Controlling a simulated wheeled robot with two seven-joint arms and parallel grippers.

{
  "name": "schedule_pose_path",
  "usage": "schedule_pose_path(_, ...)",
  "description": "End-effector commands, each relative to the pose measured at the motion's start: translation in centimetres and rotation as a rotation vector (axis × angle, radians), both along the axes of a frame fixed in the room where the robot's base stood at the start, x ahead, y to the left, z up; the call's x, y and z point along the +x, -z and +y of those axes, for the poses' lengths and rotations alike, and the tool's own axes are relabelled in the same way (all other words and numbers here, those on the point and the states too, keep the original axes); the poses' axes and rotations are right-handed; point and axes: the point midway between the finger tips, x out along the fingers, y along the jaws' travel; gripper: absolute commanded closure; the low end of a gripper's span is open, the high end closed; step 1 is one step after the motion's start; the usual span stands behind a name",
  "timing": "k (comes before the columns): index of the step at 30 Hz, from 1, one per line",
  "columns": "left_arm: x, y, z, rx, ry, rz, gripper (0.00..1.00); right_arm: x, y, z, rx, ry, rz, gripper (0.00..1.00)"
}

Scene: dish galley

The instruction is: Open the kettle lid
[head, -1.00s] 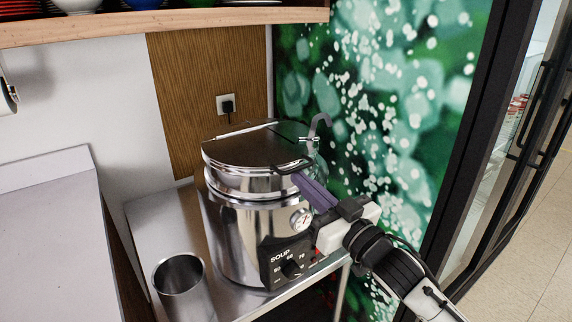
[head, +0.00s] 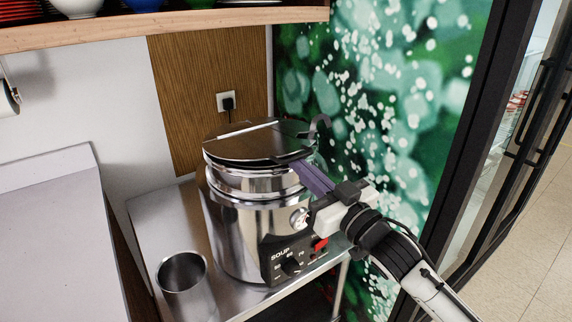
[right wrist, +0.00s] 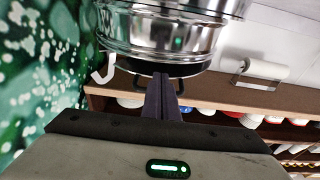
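The kettle (head: 232,235) is a round polished steel soup kettle with a dial and a black control panel on its front. Its lid (head: 245,146) is a flat, shiny disc with a bar across it, lying over the top; any small gap under it is hard to tell. My right gripper (head: 297,165) has its purple fingers together at the lid's front right edge. In the right wrist view, the dark lid handle (right wrist: 181,86) shows on both sides of the fingertips (right wrist: 162,78); exact contact is hidden. My left gripper is out of view.
The kettle stands on a steel table (head: 150,222). A steel cylinder (head: 185,285) stands at its front left. A grey hook (head: 320,124) is behind the lid at right. A wooden shelf (head: 180,27) with bowls hangs above. A green patterned wall (head: 400,90) is close on the right.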

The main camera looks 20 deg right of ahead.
Motion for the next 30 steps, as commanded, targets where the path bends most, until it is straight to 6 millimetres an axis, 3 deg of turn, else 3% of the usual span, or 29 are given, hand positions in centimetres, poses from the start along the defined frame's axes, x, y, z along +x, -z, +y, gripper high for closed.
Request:
schedule_pose_path(8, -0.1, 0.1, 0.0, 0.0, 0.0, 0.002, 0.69, 0.1, -0.3, 0.0, 0.0, -0.001, -0.002, 1.0)
schedule_pose_path(21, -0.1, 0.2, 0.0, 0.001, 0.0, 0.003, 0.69, 1.1, -2.8, 0.4, -0.001, -0.001, -0.004, 1.0)
schedule_pose_path(30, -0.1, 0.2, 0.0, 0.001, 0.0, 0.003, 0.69, 1.1, -2.9, 0.4, -0.001, 0.0, -0.001, 1.0)
